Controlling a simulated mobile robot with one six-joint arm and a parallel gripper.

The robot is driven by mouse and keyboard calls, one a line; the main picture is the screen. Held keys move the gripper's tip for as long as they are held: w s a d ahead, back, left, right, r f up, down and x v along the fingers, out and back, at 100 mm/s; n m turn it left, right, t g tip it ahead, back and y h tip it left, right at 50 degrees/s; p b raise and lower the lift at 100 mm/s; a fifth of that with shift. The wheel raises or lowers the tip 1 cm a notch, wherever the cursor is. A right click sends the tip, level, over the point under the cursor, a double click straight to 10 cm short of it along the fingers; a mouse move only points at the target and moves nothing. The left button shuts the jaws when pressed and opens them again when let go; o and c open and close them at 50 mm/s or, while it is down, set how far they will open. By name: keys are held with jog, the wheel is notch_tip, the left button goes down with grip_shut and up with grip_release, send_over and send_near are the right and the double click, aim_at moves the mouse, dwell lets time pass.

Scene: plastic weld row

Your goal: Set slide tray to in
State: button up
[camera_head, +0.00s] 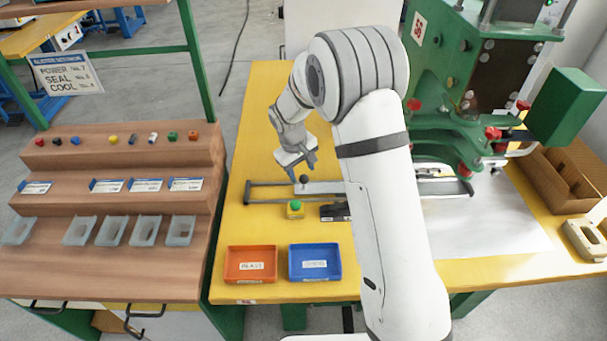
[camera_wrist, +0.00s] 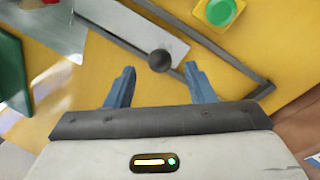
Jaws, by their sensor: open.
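The slide tray (camera_head: 328,187) is a flat light-grey plate between two dark rails on the yellow table, left of the green press. A dark round knob (camera_head: 304,179) stands up at its left end. The tray (camera_wrist: 168,35) and knob (camera_wrist: 160,60) also show in the wrist view. My gripper (camera_head: 305,171) is open and empty, pointing down just above the knob. In the wrist view the knob appears between and slightly beyond the two blue-grey fingertips (camera_wrist: 158,75), with no visible contact. My arm hides part of the tray's right portion.
A green button on a yellow box (camera_head: 295,209) and a dark block (camera_head: 335,212) sit in front of the rails. An orange bin (camera_head: 251,264) and a blue bin (camera_head: 315,262) lie nearer. The green press (camera_head: 450,90) stands right. The table behind the rails is clear.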

aim_at(303, 176)
jog(key=shift+w+d+f, duration=0.1)
jog(key=shift+f, duration=0.65)
jog(key=shift+w+d+f, duration=0.1)
jog(key=shift+f, duration=0.65)
jog(key=shift+c, duration=0.3)
grip_shut()
